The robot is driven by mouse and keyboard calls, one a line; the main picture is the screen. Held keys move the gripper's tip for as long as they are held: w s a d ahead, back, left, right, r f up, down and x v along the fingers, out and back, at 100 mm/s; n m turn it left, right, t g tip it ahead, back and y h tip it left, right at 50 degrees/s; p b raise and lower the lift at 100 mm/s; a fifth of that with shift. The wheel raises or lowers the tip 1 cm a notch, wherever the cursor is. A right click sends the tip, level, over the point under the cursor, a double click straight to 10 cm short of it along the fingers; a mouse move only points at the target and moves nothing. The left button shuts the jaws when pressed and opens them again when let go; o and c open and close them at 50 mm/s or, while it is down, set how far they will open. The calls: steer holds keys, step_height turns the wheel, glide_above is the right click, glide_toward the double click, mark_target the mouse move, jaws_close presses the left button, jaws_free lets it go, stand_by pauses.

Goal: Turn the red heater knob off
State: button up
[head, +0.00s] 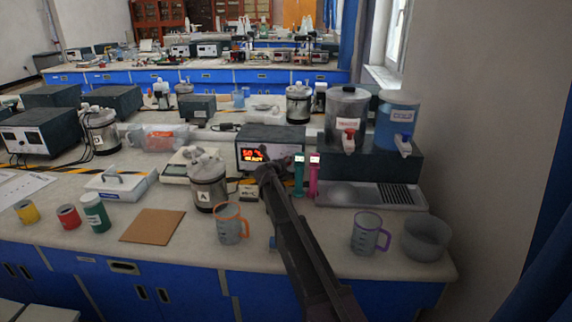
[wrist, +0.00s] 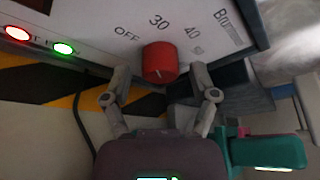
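The red heater knob (wrist: 160,62) is on the pale panel of the heater (wrist: 95,25) in the wrist view. OFF, 30 and 40 are printed around it; its pointer direction cannot be made out. My gripper (wrist: 161,78) is open, with one finger on each side of the knob's lower part; contact cannot be told. In the head view the heater (head: 258,134) is a dark box with a lit red display (head: 262,155). My gripper (head: 268,172) is in front of its panel, and I cannot make out the knob there.
A red light (wrist: 17,33) and a green light (wrist: 63,48) glow on the panel. Teal (head: 299,175) and magenta (head: 314,175) upright devices stand close right of my gripper. A metal pot (head: 207,182) and an orange-handled jug (head: 229,224) stand left of my arm.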

jaws_close()
steer(key=shift+a+f+n+b, duration=0.1)
steer(key=shift+n+b, duration=0.2)
steer(key=shift+n, duration=0.1)
stand_by(0.5)
steer(key=shift+f+n+t+h+b, duration=0.15)
steer(key=shift+n+t+h+b, duration=0.45)
steer(key=shift+n+b, duration=0.5)
steer(key=shift+n+t+h+b, duration=0.3)
steer(key=shift+n+h+b, duration=0.35)
steer(key=shift+n, duration=0.55)
steer(key=shift+w, duration=0.1)
steer(key=shift+o, duration=1.6)
jaws_free()
